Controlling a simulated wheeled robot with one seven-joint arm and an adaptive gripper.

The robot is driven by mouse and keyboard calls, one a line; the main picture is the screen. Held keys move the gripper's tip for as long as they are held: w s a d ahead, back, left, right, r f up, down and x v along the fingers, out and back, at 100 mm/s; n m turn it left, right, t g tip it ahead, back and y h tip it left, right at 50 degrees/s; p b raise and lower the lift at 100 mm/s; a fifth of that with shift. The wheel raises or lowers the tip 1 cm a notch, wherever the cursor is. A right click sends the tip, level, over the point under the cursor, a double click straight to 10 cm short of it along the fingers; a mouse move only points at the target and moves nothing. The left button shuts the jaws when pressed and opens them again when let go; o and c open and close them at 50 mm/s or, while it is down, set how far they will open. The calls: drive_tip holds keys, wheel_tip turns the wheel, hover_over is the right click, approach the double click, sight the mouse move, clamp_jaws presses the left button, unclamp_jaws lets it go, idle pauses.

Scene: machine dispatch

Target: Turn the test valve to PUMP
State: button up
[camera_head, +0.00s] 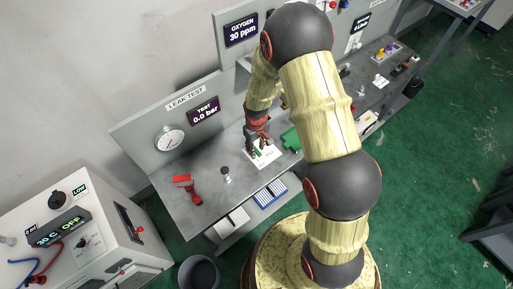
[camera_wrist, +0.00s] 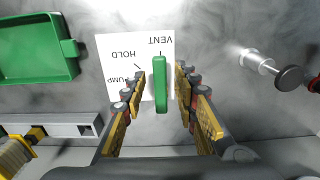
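The test valve's green handle (camera_wrist: 161,85) stands over a white label plate (camera_wrist: 112,50) printed VENT, HOLD and PUMP, which appears upside down in the wrist view. The handle's far end lines up with the VENT mark. My gripper (camera_wrist: 161,72) is open, with one finger on each side of the handle and a visible gap on both sides. In the head view my gripper (camera_head: 257,145) is low over the plate (camera_head: 265,159) and hides part of the valve.
A green tray (camera_wrist: 38,48) lies beside the plate. On the other side is a metal fitting with a black knob (camera_wrist: 289,78). A red-handled part (camera_head: 187,187) stands further left on the bench. The gauge (camera_head: 170,140) and TEST display (camera_head: 203,111), reading 0.0 bar, are behind.

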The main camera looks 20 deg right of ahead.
drive_tip(key=c, duration=0.6)
clamp_jaws()
